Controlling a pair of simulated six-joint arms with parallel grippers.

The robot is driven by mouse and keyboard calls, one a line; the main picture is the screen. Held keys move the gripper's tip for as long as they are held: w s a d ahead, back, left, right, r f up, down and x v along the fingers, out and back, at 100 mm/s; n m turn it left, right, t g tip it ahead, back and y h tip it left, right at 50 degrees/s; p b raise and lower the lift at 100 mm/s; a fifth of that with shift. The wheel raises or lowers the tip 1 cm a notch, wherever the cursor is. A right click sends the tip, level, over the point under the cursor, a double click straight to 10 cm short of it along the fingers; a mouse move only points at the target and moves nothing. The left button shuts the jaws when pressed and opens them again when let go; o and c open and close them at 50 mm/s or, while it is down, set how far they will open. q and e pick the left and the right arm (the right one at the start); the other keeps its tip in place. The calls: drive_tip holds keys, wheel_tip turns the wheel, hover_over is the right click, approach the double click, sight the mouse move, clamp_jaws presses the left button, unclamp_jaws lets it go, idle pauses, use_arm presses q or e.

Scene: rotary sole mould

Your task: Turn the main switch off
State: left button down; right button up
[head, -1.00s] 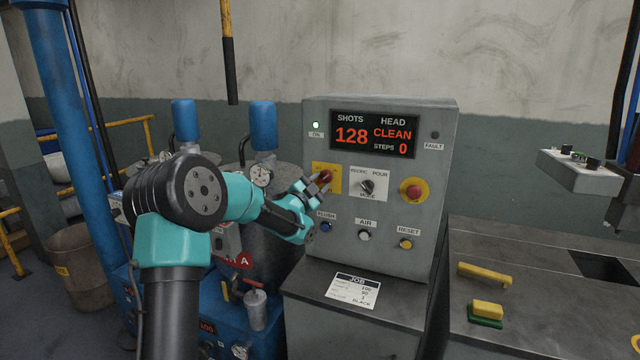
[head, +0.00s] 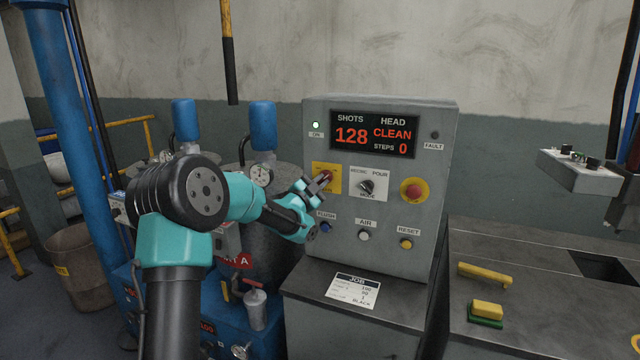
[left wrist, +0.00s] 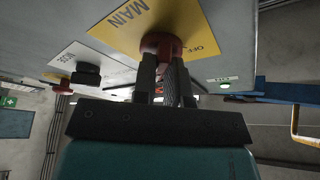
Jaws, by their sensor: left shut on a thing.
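The main switch is a red knob (head: 327,175) on a yellow plate (head: 333,186) at the upper left of the grey control panel. In the left wrist view the red knob (left wrist: 160,43) sits on the yellow plate (left wrist: 128,26), marked MAIN and OFF. My left gripper (head: 319,184) is shut on the knob, its fingers on both sides of it. The fingers hide part of the knob, so its exact turn is hard to tell. The green lamp (head: 316,126) marked ON is lit. The display (head: 374,134) reads 128, CLEAN and 0. My right gripper is not in view.
A black mode selector (head: 367,187) and a red emergency button (head: 414,190) are right of the switch. Flush (head: 326,227), air (head: 364,235) and reset (head: 406,244) buttons lie below. A job card (head: 353,290) lies on the ledge. Blue tank equipment stands at the left.

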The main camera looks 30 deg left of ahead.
use_arm(q)
drive_tip(key=shift+n+y, duration=0.4)
drive_tip(key=shift+n, duration=0.2)
drive_tip(key=shift+w+d+n+g+y, duration=0.1)
drive_tip(key=shift+d+n+g+y, duration=0.15)
drive_tip(key=shift+n+y, duration=2.7)
drive_tip(key=shift+s+d+n+g+y, duration=0.15)
drive_tip(key=shift+n+g+y, duration=0.45)
drive_tip(key=shift+n, duration=4.6)
drive_tip(key=shift+w+d+n+g+y, duration=0.1)
drive_tip(key=shift+w+d+n+y, duration=0.1)
drive_tip(key=shift+n+y, duration=2.85)
drive_tip(key=shift+n+h, duration=1.1)
drive_tip(key=c, duration=1.2)
unclamp_jaws()
drive_tip(key=shift+o, duration=0.2)
